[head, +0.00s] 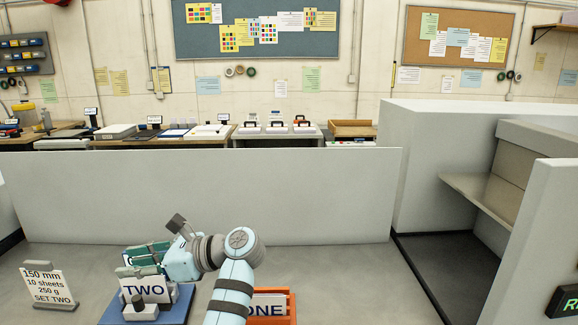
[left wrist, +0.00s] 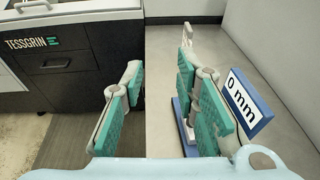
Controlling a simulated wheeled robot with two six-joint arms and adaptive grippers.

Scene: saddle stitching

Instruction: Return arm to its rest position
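My left gripper (head: 147,257) shows green pads in the head view, over or just behind the white card marked TWO (head: 146,290) on a blue tray (head: 181,303); I cannot tell whether it touches anything. In the left wrist view its two green-padded fingers (left wrist: 160,72) stand wide apart with nothing between them. My left arm comes up from the bottom and bends left. An orange tray (head: 291,300) with a card reading ONE (head: 278,306) is partly hidden behind my arm. My right gripper is not in view.
A white sign (head: 48,286) reading 150 mm, 10 sheets, 250 g, SET TWO stands at the left. A pale low wall (head: 200,190) closes the back. A blue-framed sign (left wrist: 246,103) stands beside my right finger in the wrist view. The grey surface right of the orange tray is clear.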

